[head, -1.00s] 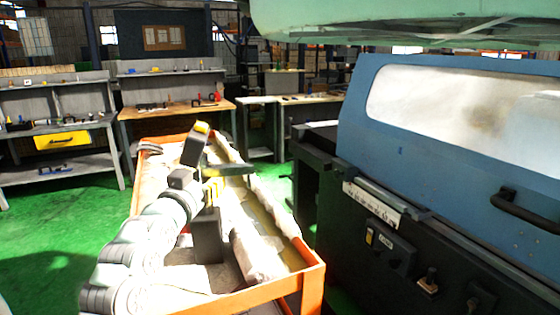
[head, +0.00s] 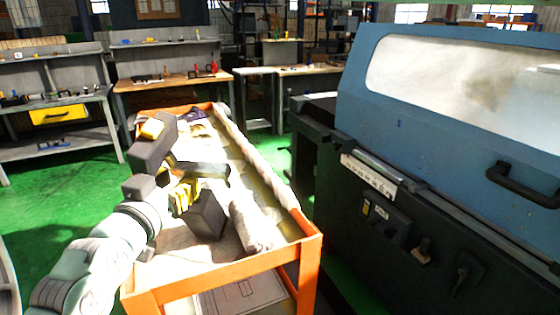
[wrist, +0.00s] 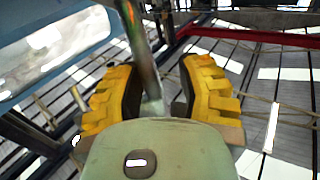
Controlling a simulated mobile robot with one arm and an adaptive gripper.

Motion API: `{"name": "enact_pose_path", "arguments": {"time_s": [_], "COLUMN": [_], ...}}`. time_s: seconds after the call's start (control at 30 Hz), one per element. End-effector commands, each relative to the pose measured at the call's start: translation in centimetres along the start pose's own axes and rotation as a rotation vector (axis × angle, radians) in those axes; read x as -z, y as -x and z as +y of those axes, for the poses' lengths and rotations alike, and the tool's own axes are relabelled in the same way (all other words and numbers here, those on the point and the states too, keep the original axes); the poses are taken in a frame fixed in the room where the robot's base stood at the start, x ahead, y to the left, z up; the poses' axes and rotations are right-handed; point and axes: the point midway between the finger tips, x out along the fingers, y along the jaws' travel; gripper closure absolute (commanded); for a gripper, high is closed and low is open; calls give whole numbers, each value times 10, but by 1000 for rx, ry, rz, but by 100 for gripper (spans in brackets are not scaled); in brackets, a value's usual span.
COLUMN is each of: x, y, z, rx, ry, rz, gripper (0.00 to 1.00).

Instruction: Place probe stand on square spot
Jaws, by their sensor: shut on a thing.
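My gripper (head: 186,192) is above the orange-framed cart, at the end of my arm at the lower left. In the wrist view my gripper (wrist: 160,92) has its yellow ridged fingers on both sides of a thin metal rod (wrist: 143,50), apparently part of the probe stand. In the head view a dark block (head: 206,216) is at the fingers and tilted; it looks like the stand's base, but I cannot be sure. I cannot tell whether it touches the cart top. I cannot make out a square spot on the cart's top.
The orange cart (head: 268,260) has a pale, cluttered top with a wrapped roll (head: 250,222). A sheet with a square outline (head: 243,292) is on its lower shelf. The blue grinder (head: 440,150) stands close on the right. Workbenches (head: 172,82) are behind; green floor is free at left.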

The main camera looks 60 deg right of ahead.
Motion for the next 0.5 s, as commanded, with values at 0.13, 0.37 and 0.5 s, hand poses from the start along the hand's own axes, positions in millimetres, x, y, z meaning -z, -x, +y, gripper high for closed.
{"name": "enact_pose_path", "arguments": {"time_s": [0.13,0.37,0.5], "x": [4,3,4], "y": [9,12,12], "z": [-1,-1,-1], "rx": [6,7,7], "ry": [5,9,9], "rz": [6,11,12], "gripper": [66,66,66]}}
